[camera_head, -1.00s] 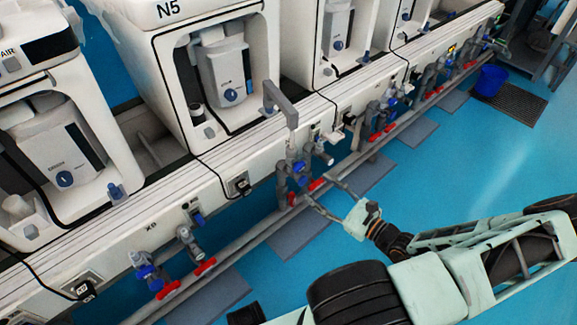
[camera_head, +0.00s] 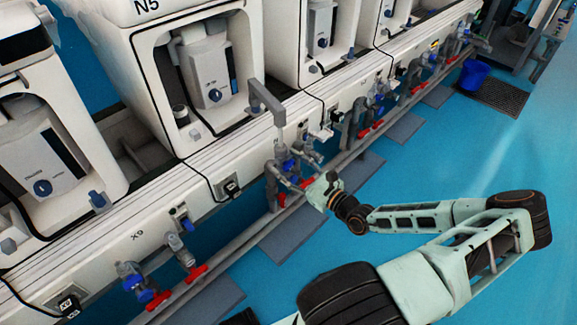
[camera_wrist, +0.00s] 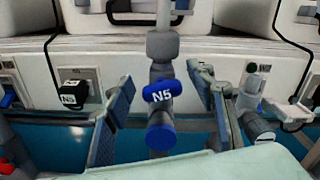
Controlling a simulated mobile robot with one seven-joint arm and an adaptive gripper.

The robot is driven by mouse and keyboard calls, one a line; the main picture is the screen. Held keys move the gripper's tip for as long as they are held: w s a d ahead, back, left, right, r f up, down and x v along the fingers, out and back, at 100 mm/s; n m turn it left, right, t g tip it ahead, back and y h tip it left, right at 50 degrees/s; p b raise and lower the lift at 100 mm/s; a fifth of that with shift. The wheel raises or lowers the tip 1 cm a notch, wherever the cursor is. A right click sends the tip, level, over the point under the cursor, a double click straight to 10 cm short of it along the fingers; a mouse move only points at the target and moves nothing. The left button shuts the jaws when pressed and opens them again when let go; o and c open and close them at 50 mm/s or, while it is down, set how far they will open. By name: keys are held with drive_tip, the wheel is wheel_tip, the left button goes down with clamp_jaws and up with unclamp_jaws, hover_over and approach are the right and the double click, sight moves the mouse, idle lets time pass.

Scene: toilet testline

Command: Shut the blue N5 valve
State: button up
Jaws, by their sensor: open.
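The blue N5 valve handle (camera_wrist: 163,91) shows in the middle of the wrist view, lying across a grey pipe fitting. A round blue cap (camera_wrist: 161,138) sits just below it. In the head view the blue valve part (camera_head: 288,165) is small, on the pipework below the N5 toilet unit. My gripper (camera_wrist: 161,88) is open, with one finger to the left of the handle and one to the right. Gaps show on both sides in the wrist view; how far the fingers reach in depth is unclear. In the head view my gripper (camera_head: 298,182) is at this pipework.
A grey pipe (camera_head: 265,96) rises above the valve. Red-handled valves (camera_head: 198,272) and a long low pipe (camera_head: 228,247) run along the white bench. Black socket boxes (camera_head: 230,188) are on the bench front.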

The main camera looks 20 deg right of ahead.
drive_tip(key=c, duration=1.2)
drive_tip(key=shift+r+p, duration=0.15)
drive_tip(key=shift+p, duration=0.35)
drive_tip(key=shift+r+m+p, duration=0.15)
drive_tip(key=shift+m+p, duration=0.55)
drive_tip(key=shift+p, duration=0.4)
drive_tip(key=shift+w+m+p, duration=0.1)
drive_tip(key=shift+m+p, duration=0.5)
drive_tip(key=shift+p, duration=0.1)
drive_tip(key=shift+d+f+m, duration=0.1)
drive_tip(key=shift+f+m, duration=0.2)
drive_tip(key=shift+m, duration=0.1)
drive_tip(key=o, duration=1.2)
